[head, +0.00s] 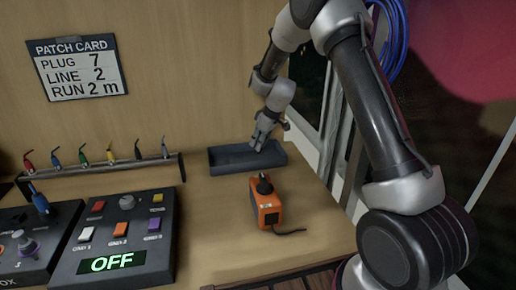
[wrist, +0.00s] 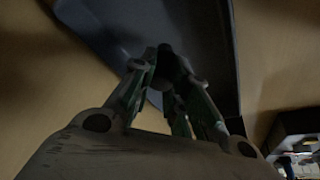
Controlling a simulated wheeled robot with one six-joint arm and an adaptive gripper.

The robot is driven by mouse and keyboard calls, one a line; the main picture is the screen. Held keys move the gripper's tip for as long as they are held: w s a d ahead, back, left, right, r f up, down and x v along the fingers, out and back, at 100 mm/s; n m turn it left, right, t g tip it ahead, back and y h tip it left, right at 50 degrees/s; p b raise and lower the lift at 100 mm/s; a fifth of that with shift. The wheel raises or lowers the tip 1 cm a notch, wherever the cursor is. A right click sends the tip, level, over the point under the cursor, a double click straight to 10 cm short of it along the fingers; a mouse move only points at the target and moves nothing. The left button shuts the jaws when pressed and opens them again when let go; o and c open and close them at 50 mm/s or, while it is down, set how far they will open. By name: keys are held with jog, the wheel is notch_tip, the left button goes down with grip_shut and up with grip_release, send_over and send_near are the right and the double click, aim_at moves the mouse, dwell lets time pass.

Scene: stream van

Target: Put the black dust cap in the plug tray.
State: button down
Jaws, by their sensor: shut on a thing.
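My gripper (head: 261,147) is over the dark plug tray (head: 222,160), its fingertips low at the tray's middle. In the wrist view my gripper (wrist: 170,75) is shut on a small dark piece, the black dust cap (wrist: 172,62), with the tray (wrist: 195,25) behind it. The cap is dim and partly hidden by the fingers. In the head view the cap is not distinct from the fingers and the tray. I cannot tell whether it touches the tray floor.
An orange box (head: 267,207) with a black top piece (head: 264,184) and a short cable stands just in front of the tray. A rack of coloured plugs (head: 105,168) and control boxes (head: 125,235) are on the left. The table's right edge is close to the tray.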

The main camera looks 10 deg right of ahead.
jog(key=shift+f, duration=1.2)
jog(key=c, duration=1.4)
grip_release()
jog(key=shift+f, duration=0.1)
